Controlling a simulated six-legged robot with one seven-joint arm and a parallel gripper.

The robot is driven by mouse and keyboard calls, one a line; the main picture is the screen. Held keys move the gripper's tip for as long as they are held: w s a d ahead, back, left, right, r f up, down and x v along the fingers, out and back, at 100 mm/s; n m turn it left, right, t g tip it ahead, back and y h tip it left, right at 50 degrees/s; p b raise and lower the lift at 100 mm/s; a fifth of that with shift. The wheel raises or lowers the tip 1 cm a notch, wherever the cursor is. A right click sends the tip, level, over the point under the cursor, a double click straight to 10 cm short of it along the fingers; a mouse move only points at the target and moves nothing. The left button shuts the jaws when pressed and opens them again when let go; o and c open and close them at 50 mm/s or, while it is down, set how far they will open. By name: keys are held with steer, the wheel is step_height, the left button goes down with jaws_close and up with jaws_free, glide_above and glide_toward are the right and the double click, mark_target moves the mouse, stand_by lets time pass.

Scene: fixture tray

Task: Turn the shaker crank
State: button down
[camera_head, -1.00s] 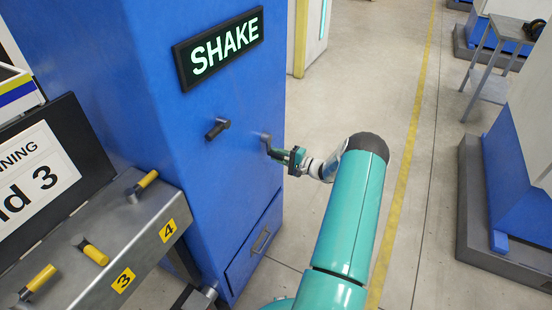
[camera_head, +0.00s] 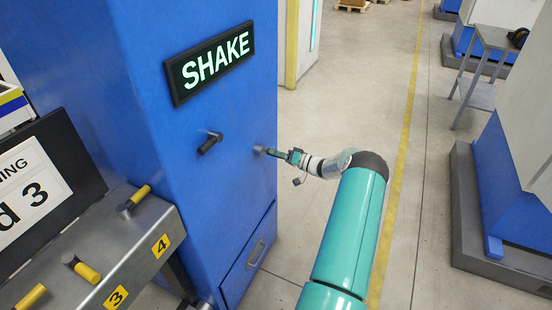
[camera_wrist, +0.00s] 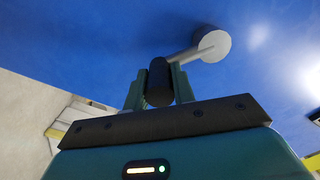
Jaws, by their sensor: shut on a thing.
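The shaker crank sits on the side face of a blue cabinet (camera_head: 160,140) under a lit SHAKE sign (camera_head: 210,65). Its round grey hub (camera_wrist: 212,45) and short grey arm show in the wrist view; the hub (camera_head: 258,150) is small in the head view. The black crank handle (camera_wrist: 159,80) lies between the two green fingers of my gripper (camera_wrist: 159,92). My gripper (camera_head: 290,156) is shut on this handle, just right of the hub in the head view. The handle is largely hidden by the gripper in the head view.
A drawer (camera_head: 255,252) is below. A metal panel (camera_head: 125,250) with yellow handles stands at the left. Floor (camera_head: 330,130) is open to the right, before a blue machine (camera_head: 500,190).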

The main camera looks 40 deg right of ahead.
steer(key=shift+d+r+n, duration=0.25)
steer(key=shift+d+n, duration=0.05)
steer(key=shift+n, duration=0.2)
steer(key=c, duration=1.2)
jaws_free()
steer(key=shift+o, duration=0.2)
steer(key=v, duration=1.3)
steer(key=shift+s, duration=0.4)
steer(key=shift+r, duration=0.1)
